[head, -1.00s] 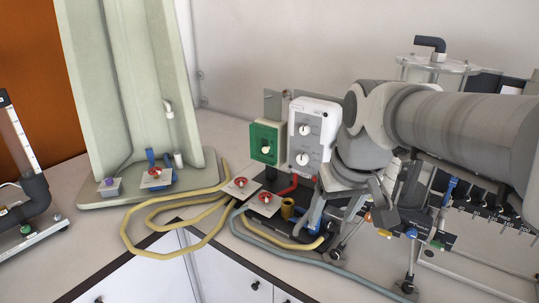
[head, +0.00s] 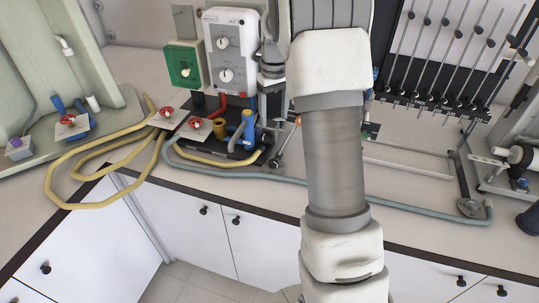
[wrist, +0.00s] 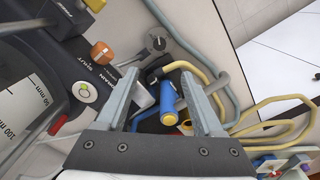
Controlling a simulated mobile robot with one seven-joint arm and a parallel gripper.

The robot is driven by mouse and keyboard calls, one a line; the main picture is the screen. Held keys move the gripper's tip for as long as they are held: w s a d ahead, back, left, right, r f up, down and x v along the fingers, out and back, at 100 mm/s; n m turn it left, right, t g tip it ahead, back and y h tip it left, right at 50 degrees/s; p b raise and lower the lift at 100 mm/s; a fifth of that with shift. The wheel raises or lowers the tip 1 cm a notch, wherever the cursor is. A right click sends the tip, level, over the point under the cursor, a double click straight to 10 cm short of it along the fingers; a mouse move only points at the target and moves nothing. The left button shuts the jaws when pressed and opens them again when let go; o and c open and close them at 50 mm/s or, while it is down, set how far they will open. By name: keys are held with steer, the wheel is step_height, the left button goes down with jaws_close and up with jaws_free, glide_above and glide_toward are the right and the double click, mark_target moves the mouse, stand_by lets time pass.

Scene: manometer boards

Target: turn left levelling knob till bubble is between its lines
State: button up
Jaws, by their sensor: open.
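My gripper (wrist: 160,77) is open in the wrist view, with nothing held. A blue handle with a yellow end (wrist: 168,103) shows between and beyond its fingers; it also shows in the head view (head: 247,128). A round grey foot with a dark knob (wrist: 157,42), likely the left levelling knob, is just beyond the fingertips. The foot also shows in the head view (head: 275,163). I cannot make out a bubble or lines. My arm hides part of the board in the head view.
Yellow hoses (head: 95,203) and a grey-blue hose (head: 410,207) run along the bench front. A green box (head: 184,65) and a white box (head: 232,48) stand behind the valves.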

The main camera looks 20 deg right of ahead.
mark_target(273, 162)
step_height(273, 162, down, 18)
steer(key=shift+r+p, duration=0.2)
steer(key=shift+p, duration=0.2)
jaws_close()
stand_by(0.4)
